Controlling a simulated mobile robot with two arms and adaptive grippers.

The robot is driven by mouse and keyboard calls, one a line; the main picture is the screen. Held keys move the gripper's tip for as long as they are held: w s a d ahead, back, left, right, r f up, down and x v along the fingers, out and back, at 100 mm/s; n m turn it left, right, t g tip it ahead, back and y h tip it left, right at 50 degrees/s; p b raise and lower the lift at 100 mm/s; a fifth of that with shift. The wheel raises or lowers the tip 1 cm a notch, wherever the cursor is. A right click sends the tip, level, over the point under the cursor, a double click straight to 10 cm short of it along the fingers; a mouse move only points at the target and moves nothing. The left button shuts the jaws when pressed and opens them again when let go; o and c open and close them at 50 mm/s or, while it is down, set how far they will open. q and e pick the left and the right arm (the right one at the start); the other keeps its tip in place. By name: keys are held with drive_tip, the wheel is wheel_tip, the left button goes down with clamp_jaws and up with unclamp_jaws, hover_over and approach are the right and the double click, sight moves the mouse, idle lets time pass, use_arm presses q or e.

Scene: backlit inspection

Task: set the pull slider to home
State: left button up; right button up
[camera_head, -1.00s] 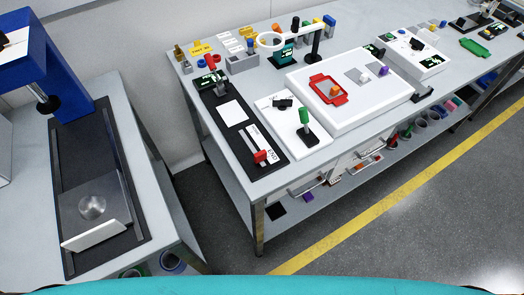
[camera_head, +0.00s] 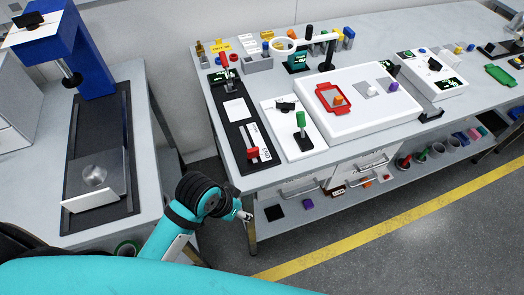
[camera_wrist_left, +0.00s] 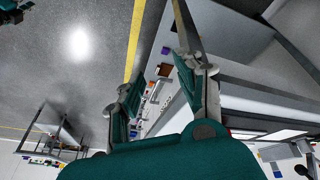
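What looks like the pull slider is a red handle (camera_head: 253,153) at the near end of a black panel (camera_head: 238,136). A white strip with lettering, too small to read, lies beside its track. My left gripper (camera_head: 245,215) is in front of the bench's near left corner, below the top and apart from the slider. In the left wrist view the gripper (camera_wrist_left: 155,88) has its fingers spread with nothing between them. My right gripper is not in view.
A green-handled lever (camera_head: 300,122) on a white plate stands right of the black panel. A red-handled lever (camera_head: 225,62) stands at the panel's far end. A light box (camera_head: 375,118) with a red frame fills the middle of the bench. A blue press (camera_head: 85,50) stands on the left table.

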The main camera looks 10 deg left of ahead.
use_arm(q)
drive_tip(key=w+d+r+m, duration=0.1)
drive_tip(key=w+r, duration=0.2)
drive_tip(key=w+d+r+m+g, duration=0.1)
drive_tip(key=w+d+r+m, duration=0.1)
drive_tip(key=w, duration=0.2)
drive_tip(key=w+d+r+m, duration=0.2)
drive_tip(key=w+r, duration=0.1)
drive_tip(key=shift+w+r+g, duration=0.2)
drive_tip(key=shift+r+g, duration=0.1)
drive_tip(key=shift+r, duration=0.05)
drive_tip(key=w+a+r+m+g+y, duration=0.1)
drive_tip(key=w+a+r, duration=0.1)
drive_tip(key=w+r, duration=0.25)
drive_tip(key=y, duration=0.1)
approach(253, 149)
drive_tip(key=shift+m+g, duration=0.3)
drive_tip(key=shift+m, duration=0.1)
drive_tip(key=f+p, duration=0.1)
drive_tip(key=f, duration=0.3)
drive_tip(key=f+p, duration=0.1)
drive_tip(key=f, duration=0.3)
drive_tip(key=shift+w+d+f, duration=0.1)
drive_tip(key=shift+w+f, duration=0.1)
drive_tip(key=shift+f, duration=1.05)
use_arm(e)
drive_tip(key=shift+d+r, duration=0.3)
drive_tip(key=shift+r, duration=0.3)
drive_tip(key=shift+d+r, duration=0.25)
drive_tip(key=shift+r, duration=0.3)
